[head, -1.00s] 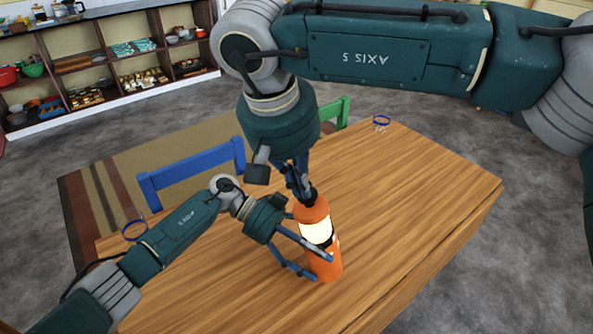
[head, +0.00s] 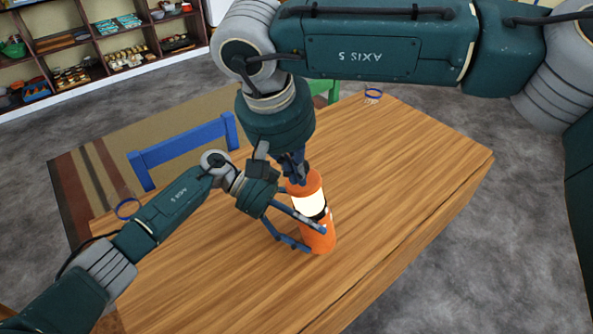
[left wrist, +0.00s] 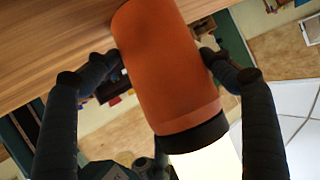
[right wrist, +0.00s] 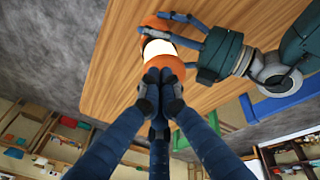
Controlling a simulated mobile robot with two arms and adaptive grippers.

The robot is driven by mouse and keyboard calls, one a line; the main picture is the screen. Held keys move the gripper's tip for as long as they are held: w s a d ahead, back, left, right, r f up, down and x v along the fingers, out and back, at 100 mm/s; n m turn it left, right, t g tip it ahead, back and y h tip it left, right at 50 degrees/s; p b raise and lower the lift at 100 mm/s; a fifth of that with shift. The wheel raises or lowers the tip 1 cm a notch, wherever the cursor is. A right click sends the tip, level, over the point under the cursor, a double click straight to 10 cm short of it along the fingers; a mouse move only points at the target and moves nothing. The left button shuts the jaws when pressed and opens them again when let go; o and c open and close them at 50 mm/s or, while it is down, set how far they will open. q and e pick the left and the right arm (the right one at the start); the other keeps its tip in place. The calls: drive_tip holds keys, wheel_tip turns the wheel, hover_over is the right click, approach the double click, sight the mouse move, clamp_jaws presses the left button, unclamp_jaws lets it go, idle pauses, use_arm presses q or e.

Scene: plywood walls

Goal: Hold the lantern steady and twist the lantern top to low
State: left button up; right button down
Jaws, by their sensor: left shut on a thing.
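The orange lantern (head: 317,237) stands upright on the wooden table, with a glowing white band around its middle. My left gripper (head: 310,233) is shut around the lantern's lower body from the left. In the left wrist view its fingers are on both sides of the orange body (left wrist: 170,70). My right gripper (head: 302,178) points down at the lantern's orange top (head: 305,185). In the right wrist view its fingertips (right wrist: 160,82) are close together at the top (right wrist: 165,62). They hide the top's centre, so I cannot tell whether they grip it.
The table (head: 400,190) is mostly bare around the lantern. Two blue-rimmed items stand near its edges, one at the left (head: 128,209) and one at the back (head: 373,94). A blue chair (head: 182,148) and a green chair (head: 325,90) stand behind it. Shelves (head: 95,45) line the wall.

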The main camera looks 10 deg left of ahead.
use_arm(q)
drive_tip(key=shift+s+f, duration=0.2)
drive_tip(key=shift+f, duration=0.05)
use_arm(e)
drive_tip(key=shift+w, duration=0.65)
drive_tip(key=shift+w+d+f, duration=0.1)
drive_tip(key=shift+d, duration=0.05)
idle(0.4)
drive_tip(key=shift+s, duration=0.2)
use_arm(q)
drive_tip(key=shift+a+f, duration=0.1)
use_arm(e)
drive_tip(key=shift+s, duration=0.2)
drive_tip(key=w+v, duration=0.1)
drive_tip(key=v, duration=0.5)
drive_tip(key=shift+a, duration=0.3)
drive_tip(key=d+v, duration=0.1)
drive_tip(key=v, duration=0.5)
drive_tip(key=shift+a, duration=0.45)
